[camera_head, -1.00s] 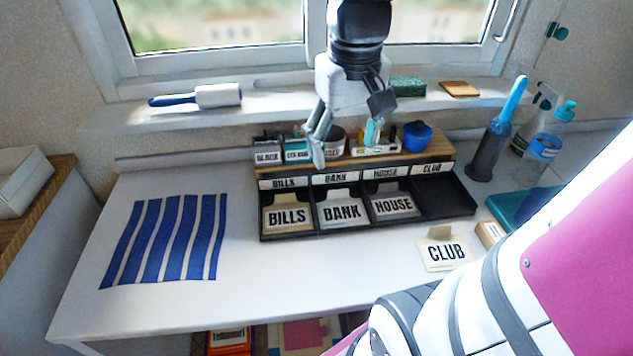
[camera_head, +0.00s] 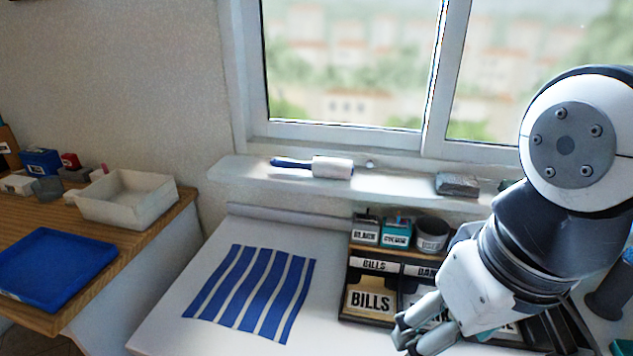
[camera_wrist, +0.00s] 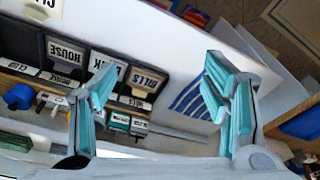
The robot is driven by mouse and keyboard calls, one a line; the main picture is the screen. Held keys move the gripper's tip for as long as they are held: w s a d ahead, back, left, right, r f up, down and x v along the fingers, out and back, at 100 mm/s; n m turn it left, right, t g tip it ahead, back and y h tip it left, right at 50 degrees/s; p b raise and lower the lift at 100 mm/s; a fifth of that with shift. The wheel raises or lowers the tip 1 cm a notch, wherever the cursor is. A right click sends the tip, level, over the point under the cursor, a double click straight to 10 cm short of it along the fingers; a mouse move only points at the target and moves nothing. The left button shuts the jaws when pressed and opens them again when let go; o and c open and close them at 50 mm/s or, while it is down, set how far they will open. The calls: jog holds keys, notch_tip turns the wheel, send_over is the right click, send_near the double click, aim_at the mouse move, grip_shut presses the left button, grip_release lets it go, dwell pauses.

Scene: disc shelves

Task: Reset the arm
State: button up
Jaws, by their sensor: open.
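My gripper (camera_head: 408,338) hangs low at the right in the head view, in front of the labelled card organiser (camera_head: 345,318). In the wrist view its two teal-padded fingers (camera_wrist: 160,95) stand wide apart with nothing between them. The BILLS card (camera_head: 370,301) stands in the organiser's left slot. My arm hides much of the other slots in the head view. The wrist view shows the HOUSE card (camera_wrist: 65,53) and the BILLS card (camera_wrist: 146,80) in their slots, with the BANK card partly behind a finger.
A blue-striped cloth (camera_head: 252,292) lies flat on the white table. A lint roller (camera_head: 332,168) and a grey block (camera_head: 457,184) are on the windowsill. At left, a wooden surface (camera_head: 125,238) holds a blue tray (camera_head: 45,268) and a white bin (camera_head: 128,199).

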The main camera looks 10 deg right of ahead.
notch_tip(320, 180, up, 10)
jog(key=t+p, duration=0.2)
jog(key=p, duration=0.6)
jog(key=shift+d+r, duration=0.15)
jog(key=shift+r, duration=0.05)
